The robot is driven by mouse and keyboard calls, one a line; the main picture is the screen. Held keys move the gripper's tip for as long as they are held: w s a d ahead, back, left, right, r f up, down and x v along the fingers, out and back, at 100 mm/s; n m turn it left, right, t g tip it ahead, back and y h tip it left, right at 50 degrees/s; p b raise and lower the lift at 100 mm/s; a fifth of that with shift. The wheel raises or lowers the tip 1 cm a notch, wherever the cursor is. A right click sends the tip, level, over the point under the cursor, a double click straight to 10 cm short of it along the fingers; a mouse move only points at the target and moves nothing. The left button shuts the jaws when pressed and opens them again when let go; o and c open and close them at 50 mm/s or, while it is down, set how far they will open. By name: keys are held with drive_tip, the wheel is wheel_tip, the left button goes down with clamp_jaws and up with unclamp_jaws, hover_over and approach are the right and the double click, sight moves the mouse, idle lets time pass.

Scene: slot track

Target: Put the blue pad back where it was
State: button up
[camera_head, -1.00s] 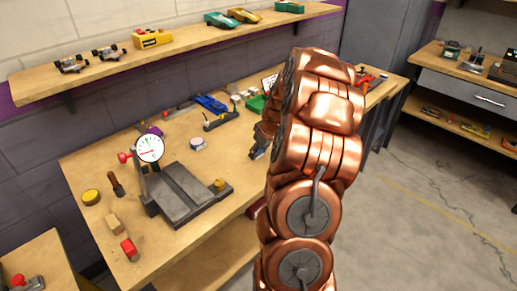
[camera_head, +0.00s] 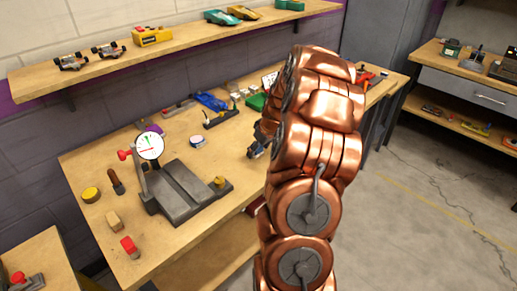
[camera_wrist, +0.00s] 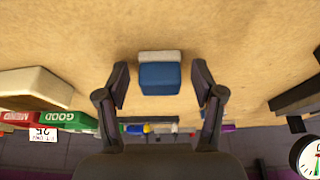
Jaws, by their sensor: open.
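The blue pad (camera_wrist: 160,78) is a small blue block with a whitish layer along one edge, on the wooden bench top (camera_wrist: 230,45) in the wrist view. My gripper (camera_wrist: 161,84) is open, with one finger on each side of the pad and a visible gap on both sides. In the head view my gripper (camera_head: 257,147) is mostly hidden behind my copper arm, and I cannot make out the pad there.
A dial gauge (camera_head: 149,146) stands over a grey metal plate (camera_head: 182,194) left of my arm. Green (camera_wrist: 62,121) and red (camera_wrist: 20,117) labelled bins show in the wrist view.

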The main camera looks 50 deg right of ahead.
drive_tip(key=b+v, duration=0.2)
drive_tip(key=v, duration=1)
drive_tip(key=s+a+r+n+g+y, duration=0.1)
drive_tip(key=s+a, duration=0.2)
drive_tip(key=a, duration=1)
drive_tip(key=s+a+r+g, duration=0.1)
drive_tip(key=s+a+g, duration=0.1)
drive_tip(key=a, duration=1.1)
drive_tip(key=s+a+f+g, duration=0.1)
drive_tip(key=s+a, duration=0.4)
drive_tip(key=s, duration=0.5)
drive_tip(key=s+a+f+g+h, duration=0.1)
drive_tip(key=s+a+f+g, duration=0.1)
drive_tip(key=s+a, duration=0.4)
drive_tip(key=s, duration=0.4)
drive_tip(key=shift+a+f+m, duration=0.15)
drive_tip(key=shift+a+m, duration=0.05)
drive_tip(key=shift+m, duration=0.2)
drive_tip(key=shift+s, duration=0.1)
wheel_tip(320, 180, up, 4)
drive_tip(key=p, duration=0.4)
drive_tip(key=shift+r, duration=0.25)
